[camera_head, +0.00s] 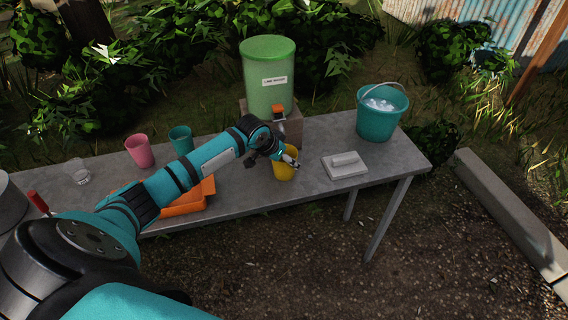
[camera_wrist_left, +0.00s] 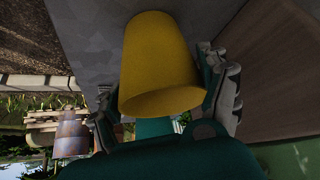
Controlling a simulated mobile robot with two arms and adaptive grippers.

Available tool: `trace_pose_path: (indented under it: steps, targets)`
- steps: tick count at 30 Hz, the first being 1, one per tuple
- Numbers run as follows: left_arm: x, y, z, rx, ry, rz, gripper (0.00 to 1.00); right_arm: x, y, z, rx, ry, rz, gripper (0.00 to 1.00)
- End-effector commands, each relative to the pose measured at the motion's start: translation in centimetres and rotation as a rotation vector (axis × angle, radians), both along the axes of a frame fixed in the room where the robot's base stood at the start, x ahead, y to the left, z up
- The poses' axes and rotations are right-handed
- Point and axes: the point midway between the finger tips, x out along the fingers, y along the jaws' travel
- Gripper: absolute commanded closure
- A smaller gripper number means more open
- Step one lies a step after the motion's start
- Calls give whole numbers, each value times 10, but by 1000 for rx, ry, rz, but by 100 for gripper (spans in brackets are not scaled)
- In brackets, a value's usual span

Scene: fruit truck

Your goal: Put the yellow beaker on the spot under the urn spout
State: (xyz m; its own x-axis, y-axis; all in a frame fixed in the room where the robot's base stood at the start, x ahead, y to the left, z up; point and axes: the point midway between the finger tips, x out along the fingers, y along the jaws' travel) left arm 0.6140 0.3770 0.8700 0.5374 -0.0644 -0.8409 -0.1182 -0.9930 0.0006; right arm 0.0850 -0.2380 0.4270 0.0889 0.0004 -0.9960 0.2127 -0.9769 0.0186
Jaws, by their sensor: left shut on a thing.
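The yellow beaker (camera_head: 284,168) is at the grey table's front middle, just in front of the urn's block. My left gripper (camera_head: 283,158) is shut on it, with a finger on each side. In the left wrist view the yellow beaker (camera_wrist_left: 160,65) sits between the two fingers (camera_wrist_left: 165,95), against the grey tabletop. I cannot tell whether its base touches the table. The green urn (camera_head: 268,75) with a white label stands on a brown block (camera_head: 294,127). Its orange spout (camera_head: 278,112) is above and behind the beaker. The spot under the spout is hidden by my gripper. My right gripper is not in view.
A white block with a handle (camera_head: 345,165) lies right of the beaker. A teal bucket (camera_head: 381,112) stands at the back right. A pink cup (camera_head: 140,151), a teal cup (camera_head: 181,140), a clear glass (camera_head: 78,172) and an orange tray (camera_head: 187,204) are on the left.

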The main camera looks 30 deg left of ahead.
Motion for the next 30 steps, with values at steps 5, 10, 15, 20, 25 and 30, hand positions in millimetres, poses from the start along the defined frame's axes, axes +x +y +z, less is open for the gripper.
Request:
trace_pose_path:
  steps: [5, 10, 15, 20, 25, 30]
  targets:
    - [0, 0, 1, 0, 1, 0, 56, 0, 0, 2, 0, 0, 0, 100]
    - [0, 0, -1, 0, 2, 0, 13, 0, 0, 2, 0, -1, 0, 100]
    - [0, 0, -1, 0, 1, 0, 0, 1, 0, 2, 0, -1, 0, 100]
    - [0, 0, -1, 0, 1, 0, 0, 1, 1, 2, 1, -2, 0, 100]
    - [-4, 1, 7, 1, 0, 1, 0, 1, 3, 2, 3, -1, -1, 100]
    - [-20, 3, 33, 4, -1, -1, 0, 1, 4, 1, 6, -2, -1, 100]
